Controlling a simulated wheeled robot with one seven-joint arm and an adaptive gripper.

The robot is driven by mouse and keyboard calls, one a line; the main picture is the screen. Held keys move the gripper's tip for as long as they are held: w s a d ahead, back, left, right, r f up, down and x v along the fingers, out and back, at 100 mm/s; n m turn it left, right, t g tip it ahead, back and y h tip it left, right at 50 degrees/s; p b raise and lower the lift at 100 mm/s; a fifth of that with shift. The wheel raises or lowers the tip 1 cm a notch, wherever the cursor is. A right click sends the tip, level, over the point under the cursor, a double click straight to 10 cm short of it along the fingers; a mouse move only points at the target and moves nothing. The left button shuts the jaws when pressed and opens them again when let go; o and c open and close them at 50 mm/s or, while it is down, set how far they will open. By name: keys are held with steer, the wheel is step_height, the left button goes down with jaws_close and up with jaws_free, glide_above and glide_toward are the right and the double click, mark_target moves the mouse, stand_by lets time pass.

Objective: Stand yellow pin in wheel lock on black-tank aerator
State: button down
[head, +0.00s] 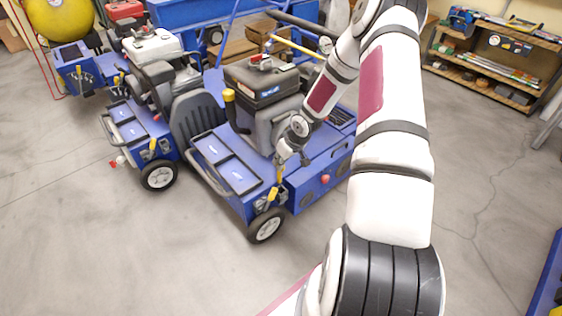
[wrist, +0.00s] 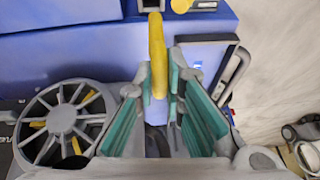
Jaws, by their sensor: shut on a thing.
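My gripper (head: 283,160) is over the front corner of the black-tank aerator (head: 262,85), above its front wheel (head: 265,226). In the wrist view my gripper (wrist: 165,95) is shut on the yellow pin (wrist: 157,50), which stretches out between the teal-padded fingers. In the head view a small yellow strip below the fingers looks like the pin (head: 279,173). A grey bracket with yellow parts, which looks like the wheel lock (head: 264,202), sits just below, above the wheel. I cannot tell whether the pin touches it.
A second blue aerator (head: 140,130) stands to the left, with a similar wheel and bracket. A grey bumper bar (head: 225,178) runs along the near aerator's front. A shelf (head: 490,60) stands at the back right. The floor (head: 150,250) in front is clear.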

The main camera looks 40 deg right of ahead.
steer(key=shift+f+b, duration=1.5)
steer(key=shift+f, duration=0.2)
steer(key=shift+s+d+r+p, duration=0.1)
steer(key=shift+s+d+p, duration=0.05)
steer(key=shift+s+p, duration=0.15)
steer(key=shift+w+f+b, duration=0.1)
steer(key=shift+f+b, duration=0.2)
steer(key=shift+f, duration=0.1)
steer(key=shift+f, duration=0.35)
steer(key=shift+f+b, duration=1.65)
steer(key=shift+f, duration=0.45)
steer(key=c, duration=1.6)
jaws_free()
